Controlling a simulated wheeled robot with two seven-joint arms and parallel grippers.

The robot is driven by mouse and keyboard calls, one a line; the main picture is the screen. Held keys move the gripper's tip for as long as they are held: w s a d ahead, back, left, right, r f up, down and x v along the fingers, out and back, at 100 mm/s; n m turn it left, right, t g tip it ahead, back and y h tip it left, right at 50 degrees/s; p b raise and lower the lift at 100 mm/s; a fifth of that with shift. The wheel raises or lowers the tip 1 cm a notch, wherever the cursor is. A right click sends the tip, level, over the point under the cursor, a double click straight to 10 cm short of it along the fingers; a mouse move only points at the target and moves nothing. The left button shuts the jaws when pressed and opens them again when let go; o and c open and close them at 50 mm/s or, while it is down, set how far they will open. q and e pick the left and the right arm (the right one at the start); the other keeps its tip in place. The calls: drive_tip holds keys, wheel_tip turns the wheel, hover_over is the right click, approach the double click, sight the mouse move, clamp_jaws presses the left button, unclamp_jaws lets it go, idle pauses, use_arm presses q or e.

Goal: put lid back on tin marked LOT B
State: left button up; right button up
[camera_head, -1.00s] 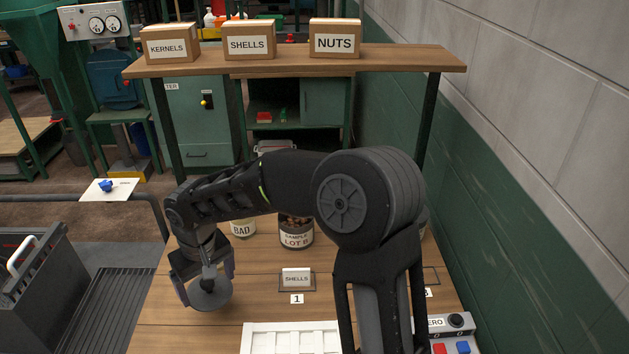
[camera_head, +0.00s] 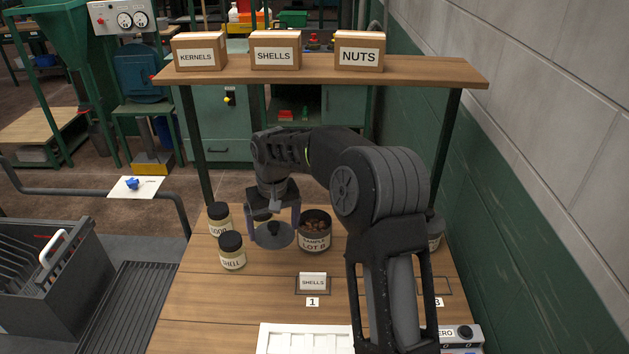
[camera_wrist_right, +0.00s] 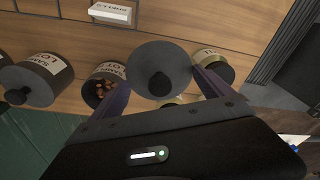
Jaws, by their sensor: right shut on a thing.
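The tin marked LOT B (camera_head: 315,241) stands on the wooden bench, open, with brown nuts showing inside. It also shows in the right wrist view (camera_wrist_right: 104,95), left of the lid. The lid (camera_wrist_right: 163,58) hangs between the fingers in the right wrist view and is not over the tin's mouth. Whether it touches the tin's side, I cannot tell. My left gripper is out of view.
Another lidded tin (camera_wrist_right: 40,78) shows at left in the wrist view. A SHELLS card (camera_head: 313,282) stands in front. A shelf (camera_head: 330,74) spans above the bench.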

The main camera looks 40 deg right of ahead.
use_arm(q)
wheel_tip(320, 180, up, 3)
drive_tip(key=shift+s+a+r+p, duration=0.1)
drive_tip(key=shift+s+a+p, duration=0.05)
drive_tip(key=shift+p, duration=1.1)
use_arm(e)
drive_tip(key=d+r+m, duration=0.1)
drive_tip(key=d+r, duration=0.1)
drive_tip(key=d, duration=0.4)
drive_tip(key=d+r, duration=0.2)
drive_tip(key=d, duration=0.5)
drive_tip(key=shift+w+r+m+h, duration=0.15)
drive_tip(key=shift+r+m+h, duration=0.15)
drive_tip(key=shift+m, duration=0.1)
drive_tip(key=shift+f, duration=0.1)
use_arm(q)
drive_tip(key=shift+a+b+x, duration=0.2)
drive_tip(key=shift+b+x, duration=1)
use_arm(e)
wheel_tip(320, 180, down, 6)
drive_tip(key=shift+f, duration=0.25)
drive_tip(key=o, duration=1.1)
